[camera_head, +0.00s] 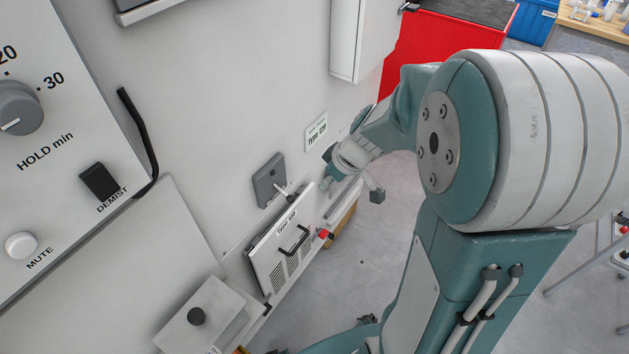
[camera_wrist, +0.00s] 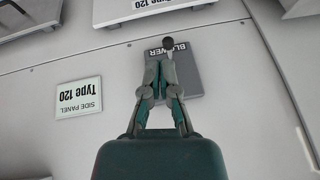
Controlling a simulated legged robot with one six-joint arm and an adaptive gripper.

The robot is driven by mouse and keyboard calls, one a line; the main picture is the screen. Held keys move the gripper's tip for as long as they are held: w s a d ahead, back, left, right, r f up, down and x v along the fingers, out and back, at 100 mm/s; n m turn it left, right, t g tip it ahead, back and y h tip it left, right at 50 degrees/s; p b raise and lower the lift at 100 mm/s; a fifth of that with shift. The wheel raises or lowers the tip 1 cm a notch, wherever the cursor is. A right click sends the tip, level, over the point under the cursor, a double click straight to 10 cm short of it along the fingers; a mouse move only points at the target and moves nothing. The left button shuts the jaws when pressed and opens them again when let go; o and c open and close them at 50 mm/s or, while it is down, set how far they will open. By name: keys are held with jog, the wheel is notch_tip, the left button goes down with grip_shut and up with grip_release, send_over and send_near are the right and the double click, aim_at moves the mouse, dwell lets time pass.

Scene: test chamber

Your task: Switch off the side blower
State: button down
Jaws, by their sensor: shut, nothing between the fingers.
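The blower switch is a grey plate (camera_head: 268,181) on the pale side panel, with a short lever (camera_head: 283,190) sticking out. In the wrist view the plate (camera_wrist: 187,76) is marked BLOWER, upside down, and the lever's dark round knob (camera_wrist: 168,43) shows at its upper edge. My gripper (camera_wrist: 161,62) is shut and empty. Its fingertips appear in front of the plate, just below the knob in the picture, and hide part of the plate. Whether they touch the lever cannot be told. In the head view my gripper (camera_head: 328,182) is right of the plate.
A Type 120 label (camera_head: 316,131) is on the wall above; the wrist view shows a SIDE PANEL label (camera_wrist: 78,98). A vented box with a black handle (camera_head: 291,242) juts out below the switch. A control panel (camera_head: 62,130) is at left, a red cabinet (camera_head: 425,45) behind.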

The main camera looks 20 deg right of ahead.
jog(key=shift+s+d+r, duration=0.25)
jog(key=shift+s+d, duration=0.3)
jog(key=shift+s, duration=0.1)
jog(key=shift+s+d+r, duration=0.25)
jog(key=shift+s+d, duration=0.35)
jog(key=shift+s+d+r, duration=0.25)
jog(key=shift+s+d, duration=0.3)
jog(key=shift+s, duration=0.1)
jog(key=s+a+r+m+t+h, duration=0.2)
jog(key=s+a+r+m, duration=0.4)
jog(key=s+r, duration=0.6)
jog(key=shift+s+a+r+h, duration=0.25)
jog(key=shift+a+r+h, duration=0.15)
jog(key=shift+a+h, duration=0.65)
jog(key=shift+a, duration=0.15)
